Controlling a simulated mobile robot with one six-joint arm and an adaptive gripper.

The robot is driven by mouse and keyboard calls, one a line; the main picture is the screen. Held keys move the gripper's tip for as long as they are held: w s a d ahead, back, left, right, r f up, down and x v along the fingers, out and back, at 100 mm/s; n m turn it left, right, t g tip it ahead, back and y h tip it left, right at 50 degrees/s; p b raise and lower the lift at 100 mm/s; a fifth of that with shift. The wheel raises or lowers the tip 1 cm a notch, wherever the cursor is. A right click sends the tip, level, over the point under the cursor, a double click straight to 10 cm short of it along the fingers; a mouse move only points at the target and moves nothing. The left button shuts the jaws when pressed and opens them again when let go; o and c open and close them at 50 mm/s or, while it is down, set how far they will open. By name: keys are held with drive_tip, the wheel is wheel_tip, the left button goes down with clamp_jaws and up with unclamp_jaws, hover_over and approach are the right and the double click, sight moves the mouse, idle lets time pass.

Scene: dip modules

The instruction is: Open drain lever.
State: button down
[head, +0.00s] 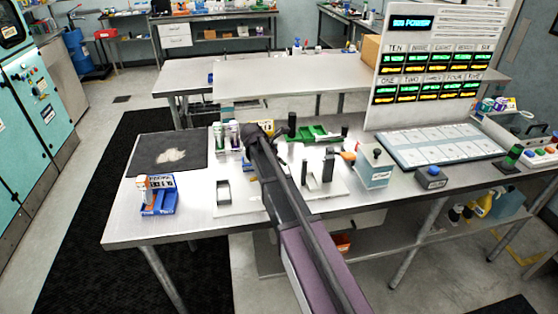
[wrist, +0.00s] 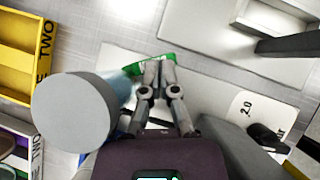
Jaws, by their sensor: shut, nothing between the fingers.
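My gripper (wrist: 160,64) is shut and empty in the wrist view, its fingertips just over a green part (wrist: 152,60). I cannot tell whether they touch it. In the head view the end of my arm (head: 257,130) is over the left middle of the bench, beside a green tray-like piece (head: 312,133) with black upright handles (head: 291,124). No part is clearly marked as the drain lever. A small black lever-like part (wrist: 268,138) lies to the right in the wrist view, near a "2.0" label. My arm hides part of the bench equipment.
A large grey round-topped cylinder (wrist: 72,110) stands close on the left of my gripper, with a yellow bin (wrist: 15,62) beyond. A dark bar (wrist: 290,43) is at upper right. The bench also holds a dark mat (head: 168,152), a blue bin (head: 159,202) and a display board (head: 435,70).

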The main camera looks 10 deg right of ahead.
drive_tip(key=shift+a, duration=0.1)
drive_tip(key=shift+s+a, duration=0.15)
drive_tip(key=shift+a, duration=0.55)
drive_tip(key=shift+r, duration=0.15)
drive_tip(key=s+p+v, duration=0.1)
drive_tip(key=p+v, duration=1)
drive_tip(key=v, duration=0.2)
drive_tip(key=shift+s+d+r, duration=0.15)
drive_tip(key=shift+s+r, duration=0.15)
drive_tip(key=shift+s, duration=0.2)
idle(0.7)
